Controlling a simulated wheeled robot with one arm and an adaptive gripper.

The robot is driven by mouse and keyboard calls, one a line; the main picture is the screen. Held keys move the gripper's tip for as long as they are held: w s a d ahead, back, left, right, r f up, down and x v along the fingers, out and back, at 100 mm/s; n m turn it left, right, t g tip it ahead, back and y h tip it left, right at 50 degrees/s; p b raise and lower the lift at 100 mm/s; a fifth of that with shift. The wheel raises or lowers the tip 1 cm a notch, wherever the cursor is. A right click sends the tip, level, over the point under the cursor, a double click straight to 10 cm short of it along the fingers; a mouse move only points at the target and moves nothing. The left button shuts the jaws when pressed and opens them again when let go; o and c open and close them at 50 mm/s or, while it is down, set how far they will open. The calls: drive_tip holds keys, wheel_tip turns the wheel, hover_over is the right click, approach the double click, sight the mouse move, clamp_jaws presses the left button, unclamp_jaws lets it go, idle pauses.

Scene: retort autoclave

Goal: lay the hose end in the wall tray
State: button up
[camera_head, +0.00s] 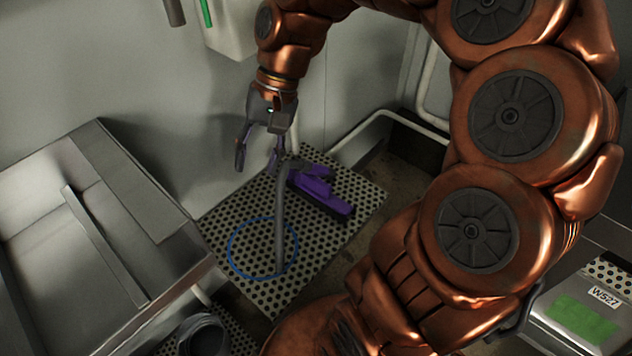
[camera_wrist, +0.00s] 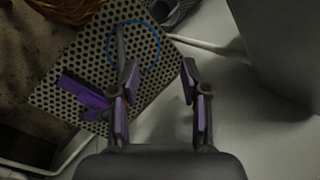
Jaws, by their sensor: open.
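A grey hose-like tube (camera_head: 280,225) lies on a perforated metal sheet (camera_head: 225,215), its near end inside a blue ring (camera_head: 232,258). The tube also shows in the wrist view (camera_wrist: 121,42), partly behind a finger. I cannot tell whether this sheet is the wall tray. My gripper (camera_head: 258,155) is open, above the sheet's far left edge, with one finger close to the tube's far end. Contact is unclear. In the wrist view the gap between the fingers (camera_wrist: 159,82) is empty.
A purple tool (camera_head: 318,190) lies on the sheet right of the tube. A large metal basin (camera_head: 85,225) stands at left. A pale wall holder (camera_head: 232,35) hangs above. A dark round container (camera_head: 203,335) is at the bottom. A pale pipe runs behind.

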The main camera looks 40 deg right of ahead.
drive_tip(key=w+d+f+m+t+y+b, duration=0.1)
drive_tip(key=w+d+f+m+y+b, duration=0.1)
drive_tip(key=w+d+f+m+b, duration=0.25)
drive_tip(key=m+t+y+b, duration=0.2)
drive_tip(key=m+t+b, duration=0.2)
drive_tip(key=m+b, duration=0.5)
approach(320, 166)
drive_tip(key=a, duration=0.1)
drive_tip(key=shift+d+f+b+x, duration=0.15)
drive_tip(key=shift+b+x, duration=0.3)
drive_tip(key=shift+x, duration=1.7)
drive_tip(key=shift+d+f+b+x, duration=0.15)
drive_tip(key=shift+b+x, duration=0.25)
drive_tip(key=shift+x, duration=1.75)
drive_tip(key=shift+w+r, duration=0.1)
drive_tip(key=shift+w, duration=0.1)
clamp_jaws()
